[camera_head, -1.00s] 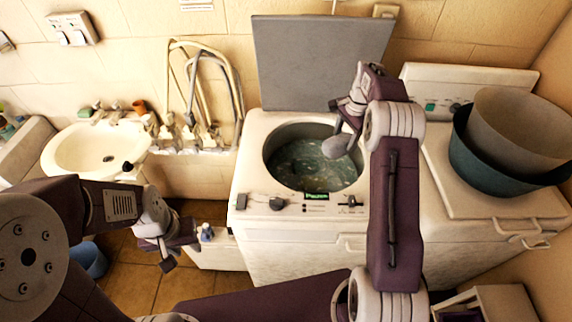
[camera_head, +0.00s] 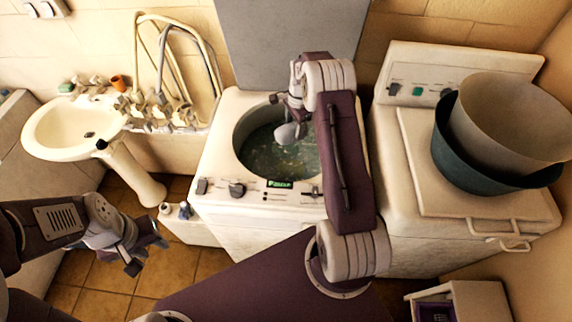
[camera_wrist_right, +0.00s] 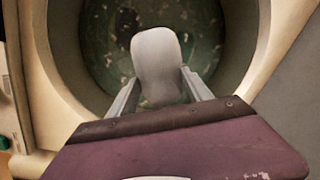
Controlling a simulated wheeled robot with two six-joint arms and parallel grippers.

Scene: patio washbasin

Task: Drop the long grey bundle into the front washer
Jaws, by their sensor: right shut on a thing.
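The long grey bundle (camera_head: 287,134) is a pale grey, rounded, elongated piece. My right gripper (camera_head: 290,108) is shut on it and holds it over the open drum of the front washer (camera_head: 215,150). In the right wrist view the bundle (camera_wrist_right: 157,62) stands between the two fingers of my right gripper (camera_wrist_right: 158,88), with the drum's murky greenish water behind it. The washer's grey lid is raised at the back. My right arm hides the drum's right side. My left gripper (camera_head: 148,254) is empty, its fingers apart, above the floor left of the washer.
A second white machine (camera_head: 408,190) stands to the right, with a teal basin (camera_head: 462,172) and a beige basin (camera_head: 505,115) on top. A washbasin (camera_head: 62,150) and looped hoses (camera_head: 140,62) are at the left. Small bottles (camera_head: 183,210) stand beside the washer.

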